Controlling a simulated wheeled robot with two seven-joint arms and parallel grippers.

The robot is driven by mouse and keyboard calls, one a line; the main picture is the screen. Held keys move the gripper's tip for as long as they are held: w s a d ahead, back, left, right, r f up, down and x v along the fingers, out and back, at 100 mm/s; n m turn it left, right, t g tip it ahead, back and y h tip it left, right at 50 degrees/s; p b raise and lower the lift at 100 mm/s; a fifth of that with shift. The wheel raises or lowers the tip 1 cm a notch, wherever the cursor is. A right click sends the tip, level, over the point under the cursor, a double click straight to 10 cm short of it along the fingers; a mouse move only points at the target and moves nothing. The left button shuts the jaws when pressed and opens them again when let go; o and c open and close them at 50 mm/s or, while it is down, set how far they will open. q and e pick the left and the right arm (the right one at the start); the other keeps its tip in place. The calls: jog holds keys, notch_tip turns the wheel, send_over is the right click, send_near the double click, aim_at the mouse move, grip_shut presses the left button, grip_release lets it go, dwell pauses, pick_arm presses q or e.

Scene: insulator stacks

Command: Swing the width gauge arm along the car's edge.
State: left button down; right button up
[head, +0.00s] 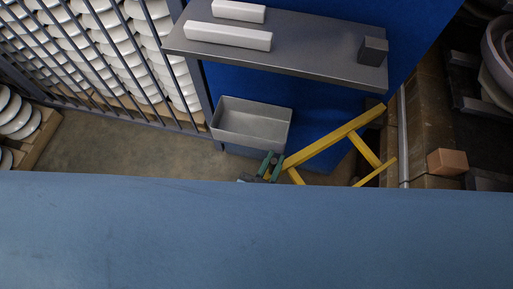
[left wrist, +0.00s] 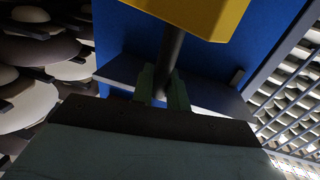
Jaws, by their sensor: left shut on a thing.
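The yellow gauge arm (head: 335,139), a frame of bars, slants from lower centre up to the right in the head view. Its right end reaches near the brown blocks of what looks like the car's edge (head: 408,130). My left gripper (head: 269,165), with green fingers, is at the frame's lower left end. In the left wrist view the fingers (left wrist: 163,90) are shut on a dark round handle (left wrist: 173,50) below a yellow part (left wrist: 205,15). The lower part of the frame is hidden behind a wide pale blue surface. My right gripper is not in view.
A grey shelf (head: 310,47) carries white bars (head: 228,36) and a dark block (head: 373,51). A grey bin (head: 252,123) stands below it, before a blue panel. A brick (head: 447,162) sits at right. Racks of white insulators stand at left behind bars. Floor left of the bin is clear.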

pick_arm(q)
jog(key=shift+s+d+f, duration=0.1)
jog(key=shift+s+d, duration=0.1)
jog(key=shift+s, duration=0.1)
jog(key=c, duration=1.5)
grip_release()
jog(key=shift+w, duration=0.1)
jog(key=shift+o, duration=0.2)
jog(key=shift+a, duration=0.1)
